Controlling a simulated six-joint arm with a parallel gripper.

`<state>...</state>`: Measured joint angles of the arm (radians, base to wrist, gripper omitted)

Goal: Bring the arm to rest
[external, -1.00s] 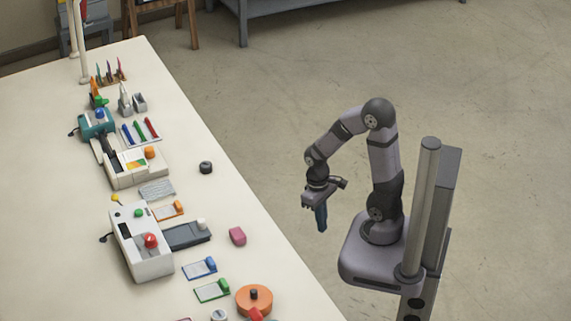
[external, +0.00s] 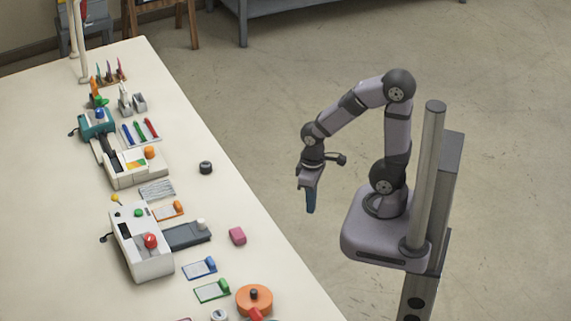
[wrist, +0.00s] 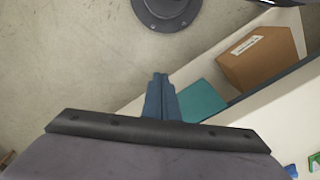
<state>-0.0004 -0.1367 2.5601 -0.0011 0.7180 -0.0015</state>
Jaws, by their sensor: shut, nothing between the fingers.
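My gripper (external: 311,207) hangs in the air over the floor, to the right of the white table's edge in the external view. Its blue fingers point down and are closed together with nothing between them. In the wrist view the shut fingers (wrist: 161,78) show at the middle. My arm is bent, with its elbow raised above my base. Nothing touches the gripper.
The long white table (external: 75,215) carries a white machine with a red knob (external: 145,250), several cards and an orange round thing (external: 254,299). The wrist view shows a cardboard box (wrist: 262,62) and a teal thing (wrist: 203,103).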

